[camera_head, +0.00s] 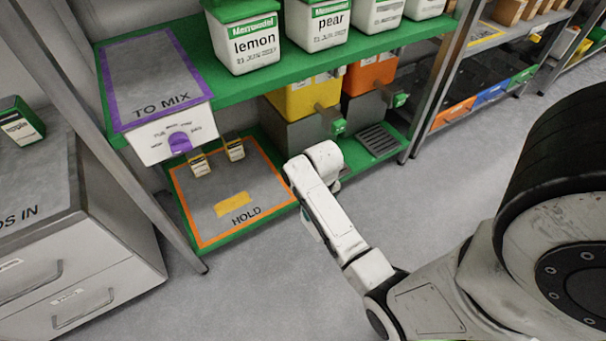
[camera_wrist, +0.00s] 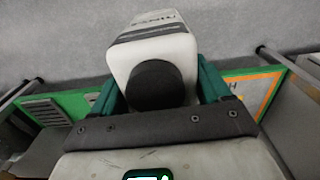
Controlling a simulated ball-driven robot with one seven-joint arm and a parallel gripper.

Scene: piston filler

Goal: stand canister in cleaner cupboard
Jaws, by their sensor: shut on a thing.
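A white canister (camera_wrist: 150,45) with a black round cap (camera_wrist: 157,86) fills the middle of the wrist view. Dark print shows on its far part, too small to read. My gripper (camera_wrist: 160,92) is shut on it, one green finger on each side. In the head view my forearm reaches down in front of the green shelf, and the gripper and canister are hidden behind it. No cupboard labelled for cleaner shows in either view.
A green shelf rack (camera_head: 190,225) stands ahead, with a HOLD mat (camera_head: 210,225) holding small tags on its lower level. A TO MIX mat (camera_head: 150,70) and white tubs (camera_head: 245,45) are above. A drawer cabinet (camera_head: 90,260) stands left. Grey floor (camera_head: 255,285) is clear.

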